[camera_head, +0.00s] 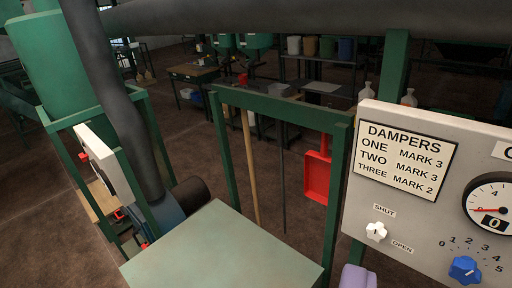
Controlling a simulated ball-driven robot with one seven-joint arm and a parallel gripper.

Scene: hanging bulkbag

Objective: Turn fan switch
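No switch in view carries a readable fan label. A pale grey control panel (420,228) fills the right side, cut off by the right edge. It bears a white knob (376,231) between the words SHUT and OPEN; I cannot tell which way it points. To its right is a blue knob (464,269) with a scale from 0 to 5. A white box (113,168) with a small red part stands at the left, seen nearly edge-on. My gripper is not in view, so its relation to these is not shown.
A dampers sign (404,157) and a dial gauge (492,205) are on the panel. A pale flat top (222,252) lies at bottom centre. A green frame (268,104) stands behind it with a red dustpan (317,177). A dark pipe (300,17) crosses the top. A purple object (357,277) shows at the bottom.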

